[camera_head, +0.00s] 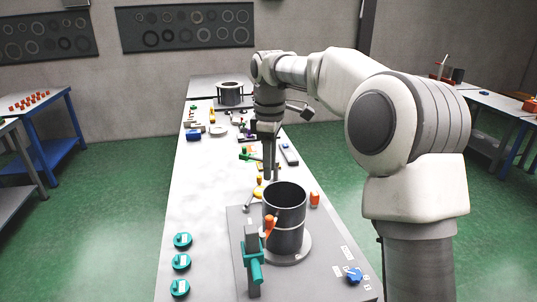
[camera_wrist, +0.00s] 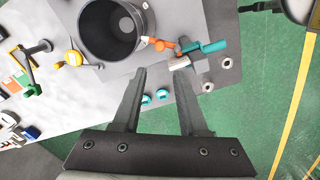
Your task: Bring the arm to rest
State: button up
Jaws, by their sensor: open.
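My gripper (camera_head: 270,174) hangs pointing down over the long table (camera_head: 200,235), just behind the near flanged cylinder (camera_head: 285,222). In the wrist view my gripper (camera_wrist: 163,78) has its two fingers spread apart with nothing between them. The near flanged cylinder, dark and open at the top, stands upright on a grey plate; it also shows in the wrist view (camera_wrist: 112,35), beyond the fingertips. A second flanged cylinder (camera_head: 230,94) stands at the far end of the table.
A teal clamp with an orange tip (camera_head: 252,262) stands beside the near cylinder. Three teal knobs (camera_head: 181,262) lie along the left edge. Several tools, including a green-handled one (camera_head: 247,154), lie farther back. A blue table (camera_head: 45,125) stands left across the green floor.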

jog(key=s+d+r+m+t, duration=0.1)
jog(key=s+d+r+m, duration=0.25)
jog(key=s, duration=0.45)
jog(key=s+d+r+m+t, duration=0.2)
jog(key=s+d+r+m, duration=0.15)
jog(key=s, duration=0.35)
jog(key=s+d+f+m+t, duration=0.1)
jog(key=s+d+f+m, duration=0.1)
jog(key=s, duration=0.5)
jog(key=s+d+f+m+t, duration=0.1)
jog(key=s+d+f+m, duration=0.2)
jog(key=s+m, duration=0.3)
jog(key=shift+s+d+f+t, duration=0.3)
jog(key=shift+s+f, duration=0.6)
jog(key=shift+s, duration=0.3)
